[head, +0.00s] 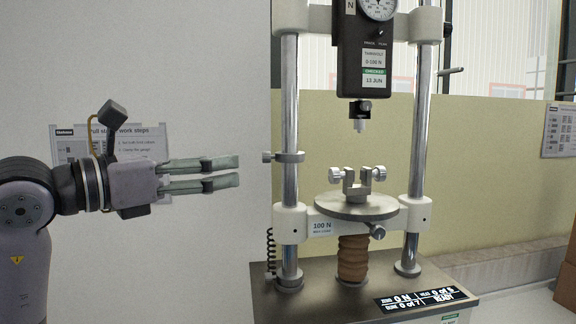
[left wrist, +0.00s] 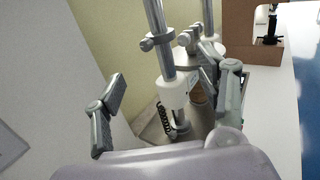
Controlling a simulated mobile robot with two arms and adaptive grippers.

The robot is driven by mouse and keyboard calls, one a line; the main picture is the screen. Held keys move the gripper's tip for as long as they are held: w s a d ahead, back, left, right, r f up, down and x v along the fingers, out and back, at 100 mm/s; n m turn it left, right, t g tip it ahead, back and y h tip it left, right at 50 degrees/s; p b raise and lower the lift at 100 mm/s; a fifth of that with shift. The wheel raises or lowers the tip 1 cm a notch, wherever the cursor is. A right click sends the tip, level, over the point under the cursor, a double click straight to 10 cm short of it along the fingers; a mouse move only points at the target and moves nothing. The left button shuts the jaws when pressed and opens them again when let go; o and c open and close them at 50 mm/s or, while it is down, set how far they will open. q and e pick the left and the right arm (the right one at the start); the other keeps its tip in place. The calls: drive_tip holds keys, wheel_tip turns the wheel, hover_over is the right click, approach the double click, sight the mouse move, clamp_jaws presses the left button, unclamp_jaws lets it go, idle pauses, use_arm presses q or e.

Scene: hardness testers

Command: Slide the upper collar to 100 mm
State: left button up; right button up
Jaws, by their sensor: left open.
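A grey metal collar (head: 289,157) with a side screw sits around the left chrome column (head: 290,110) of the test stand, above the lower crosshead. It also shows in the left wrist view as a ring (left wrist: 157,42) around the nearer column. My left gripper (head: 239,171) is open and empty, pointing right, left of the collar and slightly below its level. The two are apart. In the left wrist view my left gripper's fingers (left wrist: 162,85) are spread, with the column between them farther off. No millimetre scale is readable. My right gripper is not in view.
A round table (head: 356,207) with a two-screw vise stands between the columns, under a dial force gauge (head: 364,55). A coiled spring (head: 271,252) hangs by the left column. A display (head: 420,299) is on the base. The space between gripper and collar is clear.

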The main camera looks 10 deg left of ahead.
sight(279, 158)
use_arm(q)
drive_tip(key=p+x, duration=0.2)
drive_tip(key=x, duration=0.6)
drive_tip(key=p+x, duration=0.3)
drive_tip(key=x, duration=0.5)
drive_tip(key=shift+s+r, duration=0.1)
drive_tip(key=shift+r, duration=0.1)
drive_tip(key=shift+w+d+f, duration=0.1)
drive_tip(key=shift+w+d, duration=0.15)
drive_tip(key=shift+w, duration=0.1)
drive_tip(key=shift+a, duration=0.1)
clamp_jaws()
